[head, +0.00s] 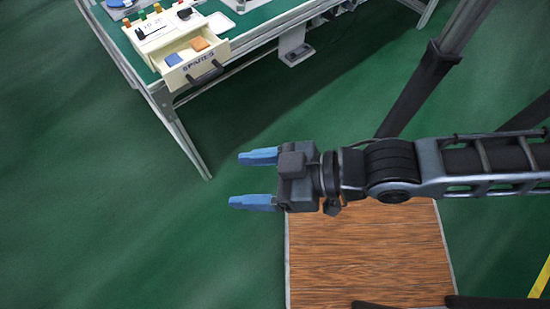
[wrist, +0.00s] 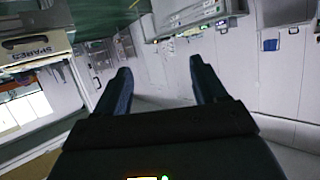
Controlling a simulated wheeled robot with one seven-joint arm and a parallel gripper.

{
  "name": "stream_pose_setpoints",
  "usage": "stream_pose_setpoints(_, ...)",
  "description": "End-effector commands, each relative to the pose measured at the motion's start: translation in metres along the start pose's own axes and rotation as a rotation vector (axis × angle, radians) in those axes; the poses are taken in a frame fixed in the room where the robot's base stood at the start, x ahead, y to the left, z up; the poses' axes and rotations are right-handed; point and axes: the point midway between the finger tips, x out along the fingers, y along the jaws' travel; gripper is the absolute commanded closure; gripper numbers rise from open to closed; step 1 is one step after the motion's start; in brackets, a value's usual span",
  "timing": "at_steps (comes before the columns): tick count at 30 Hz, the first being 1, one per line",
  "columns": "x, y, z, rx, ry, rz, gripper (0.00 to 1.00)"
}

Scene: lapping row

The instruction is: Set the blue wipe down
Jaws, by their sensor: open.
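A small blue folded piece (head: 174,59), which looks like the blue wipe, lies in the left part of an open cream drawer (head: 218,50). An orange piece (head: 199,43) lies beside it on the right. My gripper (head: 236,180) is open with nothing between its blue fingers. It is over the green floor, in front of and below the drawer in the picture, well apart from it. In the wrist view my open gripper (wrist: 159,64) is also empty, and the drawer's front labelled SPARES (wrist: 30,47) shows at the upper left. The blue piece is not visible there.
The drawer unit stands on a green-topped bench (head: 250,22) with metal legs. The drawer's dark handle (head: 197,82) sticks out past the bench edge. A brown wood-grain panel (head: 365,255) is under my arm. Open green floor (head: 100,220) lies to the left.

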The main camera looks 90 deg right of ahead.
Motion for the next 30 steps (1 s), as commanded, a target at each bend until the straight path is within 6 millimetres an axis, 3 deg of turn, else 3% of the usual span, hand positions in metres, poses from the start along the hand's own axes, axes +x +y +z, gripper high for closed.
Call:
stream_pose_setpoints(3,-0.031,0.001,-0.016,-0.058,0.042,-0.048,0.29)
stream_pose_setpoints(9,-0.051,0.003,-0.032,-0.101,0.085,-0.084,0.29)
stream_pose_setpoints(30,-0.052,0.003,-0.033,-0.101,0.088,-0.084,0.29)
